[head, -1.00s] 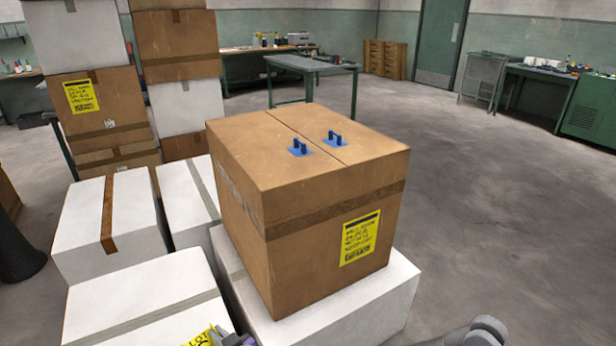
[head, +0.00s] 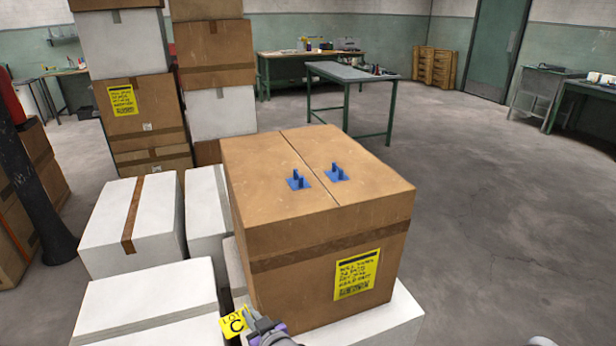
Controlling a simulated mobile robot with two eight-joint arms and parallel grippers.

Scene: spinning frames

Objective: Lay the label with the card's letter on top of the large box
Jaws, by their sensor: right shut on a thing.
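The large brown cardboard box (head: 290,230) stands in the front middle on a white box. Two blue handled pieces (head: 298,180) sit on its top, one on each side of the centre seam. My right gripper (head: 252,324) is at the bottom edge, left of the box's front lower corner and well below its top. It is shut on a small yellow label (head: 233,324) with a black letter C and smaller text above it. The label is apart from the box top. My left gripper is out of view. No letter card can be made out.
White boxes (head: 135,225) stand at the left, and stacked brown and white boxes (head: 140,115) rise behind them. A dark post (head: 38,200) is at the far left. A yellow printed sheet (head: 357,275) is on the large box's front. Floor at the right is clear.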

